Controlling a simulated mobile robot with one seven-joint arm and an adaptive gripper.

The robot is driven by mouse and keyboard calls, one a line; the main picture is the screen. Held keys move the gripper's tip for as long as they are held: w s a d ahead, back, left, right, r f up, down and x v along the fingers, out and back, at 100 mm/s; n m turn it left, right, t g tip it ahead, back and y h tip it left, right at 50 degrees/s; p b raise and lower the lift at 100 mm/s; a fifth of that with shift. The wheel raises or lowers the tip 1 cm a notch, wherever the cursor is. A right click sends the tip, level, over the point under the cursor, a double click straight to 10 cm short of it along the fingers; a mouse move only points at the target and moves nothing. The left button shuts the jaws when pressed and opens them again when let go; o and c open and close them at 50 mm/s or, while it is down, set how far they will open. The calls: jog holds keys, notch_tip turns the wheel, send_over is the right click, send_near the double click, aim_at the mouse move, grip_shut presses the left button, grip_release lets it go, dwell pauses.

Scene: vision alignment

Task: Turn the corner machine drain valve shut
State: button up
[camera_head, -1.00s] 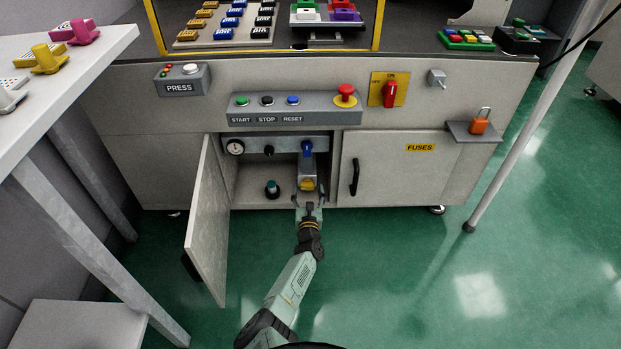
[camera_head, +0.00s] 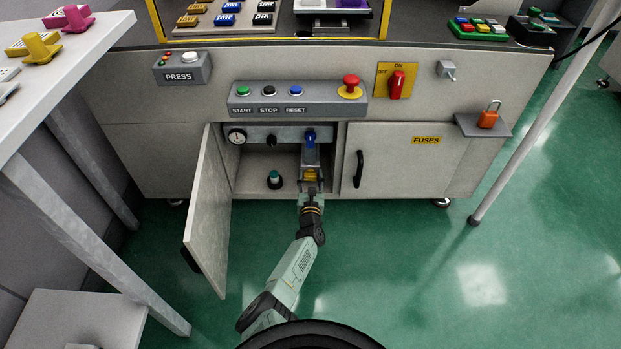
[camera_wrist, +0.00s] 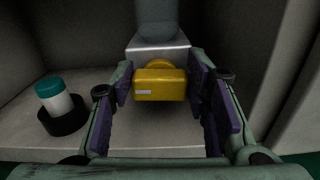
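The open cabinet in the machine's front holds a yellow block-like handle (camera_head: 310,175), which I take to be the drain valve's handle. It sits low on a grey fitting under a blue part (camera_head: 310,138). In the wrist view the yellow handle (camera_wrist: 160,85) lies crosswise, with a rounded yellow piece behind it. My gripper (camera_head: 311,190) is at the cabinet opening, in front of the handle. In the wrist view my gripper (camera_wrist: 162,98) is open, its purple-padded fingers on either side of the handle with small gaps. The valve's inner parts are hidden.
The cabinet door (camera_head: 209,212) stands open left of my arm. A teal-capped bottle (camera_head: 275,179) in a dark holder stands inside, left of the valve. The closed FUSES door (camera_head: 405,165) is at right. A white table (camera_head: 60,75) is at far left.

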jog(key=c, duration=0.6)
jog(key=shift+a+n+b, duration=0.1)
jog(key=shift+n+b, duration=0.2)
jog(key=shift+n, duration=0.2)
jog(key=o, duration=1.2)
